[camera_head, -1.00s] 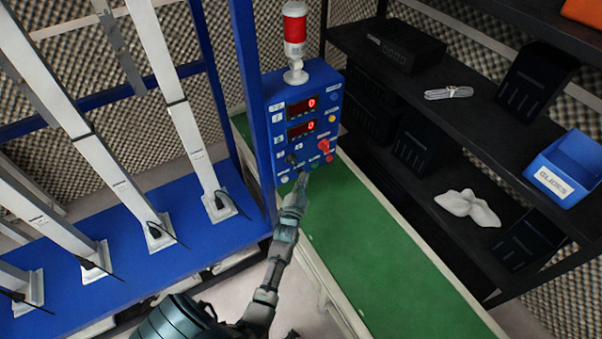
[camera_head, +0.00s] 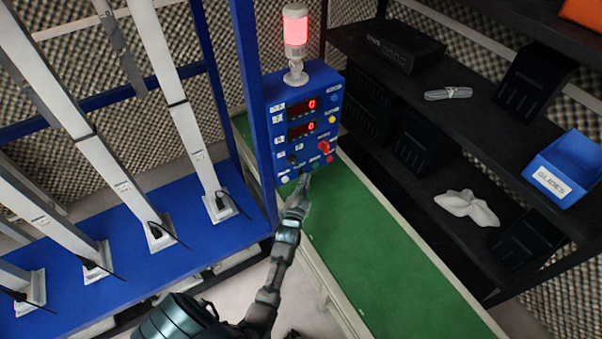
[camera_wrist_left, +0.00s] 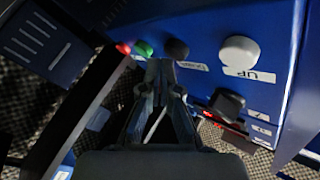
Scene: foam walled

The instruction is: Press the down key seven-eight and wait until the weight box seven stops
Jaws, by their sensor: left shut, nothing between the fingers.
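The blue control box (camera_head: 272,118) stands on the green bench and has two red displays, each reading 0. Its lower row of buttons shows in the left wrist view: a white button (camera_wrist_left: 240,52) labelled UP, a black button (camera_wrist_left: 177,49) with a label I cannot read fully, a green button (camera_wrist_left: 144,49) and a red one (camera_wrist_left: 124,48). My left gripper (camera_head: 304,180) is shut and empty, its tips at this row. In the left wrist view its tips (camera_wrist_left: 160,68) lie at the black button; contact is unclear. I cannot tell which box is weight box seven. My right gripper is not in view.
A signal lamp (camera_head: 295,30) on the control box glows red. White columns (camera_head: 196,150) with cables stand on a blue base at left. The green bench (camera_head: 385,255) is clear. Dark shelves at right hold a blue bin (camera_head: 567,170) and a white cloth-like item (camera_head: 467,207).

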